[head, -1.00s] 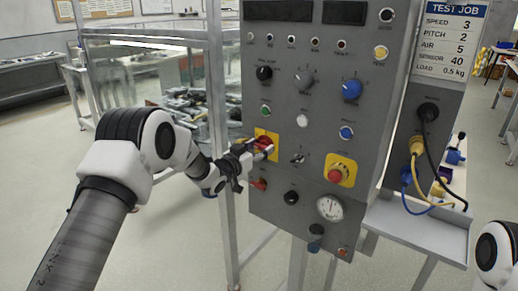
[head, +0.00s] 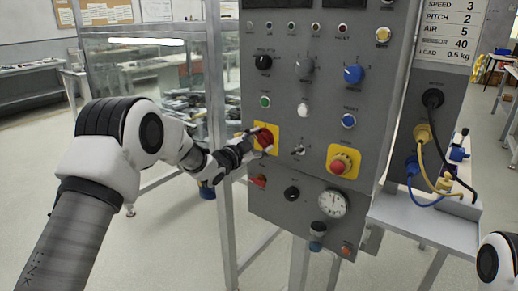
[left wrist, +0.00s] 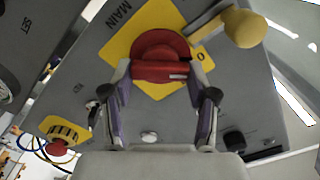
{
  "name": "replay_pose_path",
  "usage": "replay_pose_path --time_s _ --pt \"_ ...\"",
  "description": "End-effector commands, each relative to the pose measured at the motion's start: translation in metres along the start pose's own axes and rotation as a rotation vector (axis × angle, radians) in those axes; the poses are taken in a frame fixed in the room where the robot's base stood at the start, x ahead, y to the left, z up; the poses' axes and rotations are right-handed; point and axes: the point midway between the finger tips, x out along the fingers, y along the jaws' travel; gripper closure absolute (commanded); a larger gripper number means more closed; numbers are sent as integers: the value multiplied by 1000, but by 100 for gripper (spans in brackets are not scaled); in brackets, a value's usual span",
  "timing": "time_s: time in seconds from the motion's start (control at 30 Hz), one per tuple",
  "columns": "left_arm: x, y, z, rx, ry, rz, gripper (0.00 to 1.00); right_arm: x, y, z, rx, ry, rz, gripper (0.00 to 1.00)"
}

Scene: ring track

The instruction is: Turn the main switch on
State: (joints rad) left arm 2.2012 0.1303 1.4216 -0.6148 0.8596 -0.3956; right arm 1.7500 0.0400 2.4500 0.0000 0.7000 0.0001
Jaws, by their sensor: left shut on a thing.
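The main switch (head: 265,137) is a red rotary handle on a yellow plate, at the left edge of the grey control panel. The grip bar lies across the wrist view between the fingertips. In the head view my gripper partly hides the switch. My right gripper is out of view.
The panel (head: 270,205) carries a red emergency button (head: 340,163) on yellow, a blue knob (head: 353,74) and a gauge (head: 332,203). A clear-walled cage with a metal post (head: 217,90) stands left of it. Cables and a shelf (head: 425,220) are at right.

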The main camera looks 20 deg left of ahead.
Motion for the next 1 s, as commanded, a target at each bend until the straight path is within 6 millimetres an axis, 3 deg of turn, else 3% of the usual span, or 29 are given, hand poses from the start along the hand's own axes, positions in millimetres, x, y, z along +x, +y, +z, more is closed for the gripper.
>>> replay_pose_path --time_s 0.03,0.6,1.0 --pt "0 4 4 43 -1 1 77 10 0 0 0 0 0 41" --pt "0 6 5 572 -1 1 77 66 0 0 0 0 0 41" --pt "0 5 4 800 -2 2 77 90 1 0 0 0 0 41"
